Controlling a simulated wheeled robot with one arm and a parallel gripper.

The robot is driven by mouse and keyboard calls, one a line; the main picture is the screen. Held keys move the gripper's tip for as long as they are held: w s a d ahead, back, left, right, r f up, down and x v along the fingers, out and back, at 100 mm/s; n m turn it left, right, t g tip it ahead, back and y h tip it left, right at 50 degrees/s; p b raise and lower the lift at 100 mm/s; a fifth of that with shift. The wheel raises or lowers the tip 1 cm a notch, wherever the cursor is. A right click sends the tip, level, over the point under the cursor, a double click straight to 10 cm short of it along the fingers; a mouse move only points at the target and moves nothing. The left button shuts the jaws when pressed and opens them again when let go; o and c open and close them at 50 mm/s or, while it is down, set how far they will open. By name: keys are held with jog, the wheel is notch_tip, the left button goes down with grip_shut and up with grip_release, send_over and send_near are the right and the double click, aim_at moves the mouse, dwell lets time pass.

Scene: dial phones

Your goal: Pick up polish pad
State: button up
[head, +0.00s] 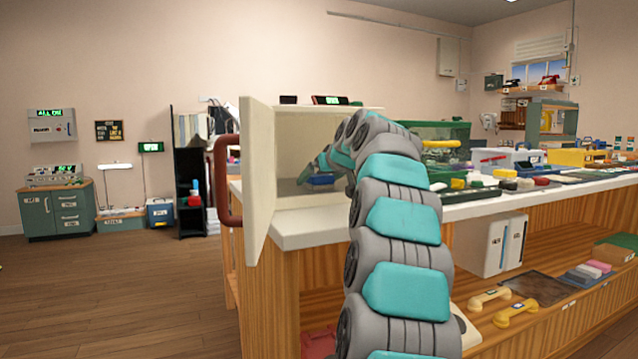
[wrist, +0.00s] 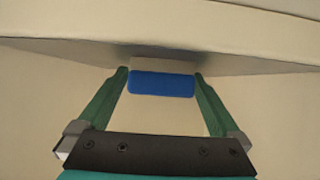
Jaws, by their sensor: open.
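The polish pad (wrist: 162,84) is a small block with a blue face and a pale upper part. In the wrist view it lies between the two green fingertips of my gripper (wrist: 162,77). In the head view a blue piece, apparently the pad (head: 321,180), sits low inside a cream open-fronted box (head: 300,135) on the counter. My arm reaches into this box and hides much of its right side. My fingertips are hard to make out there.
The box's cream door (head: 258,175), with a red-brown handle (head: 226,180), stands open at the left. A dark green case (head: 440,135) stands to the right behind my arm. The white counter (head: 480,205) holds several coloured blocks and phones. The floor at left is clear.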

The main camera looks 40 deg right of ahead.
jog(key=shift+c, duration=0.2)
jog(key=c, duration=1.4)
jog(key=shift+o, duration=0.2)
jog(key=shift+r, duration=0.1)
jog(key=shift+r+p, duration=0.4)
jog(key=shift+r, duration=0.95)
jog(key=shift+a+r, duration=0.1)
jog(key=shift+r, duration=0.2)
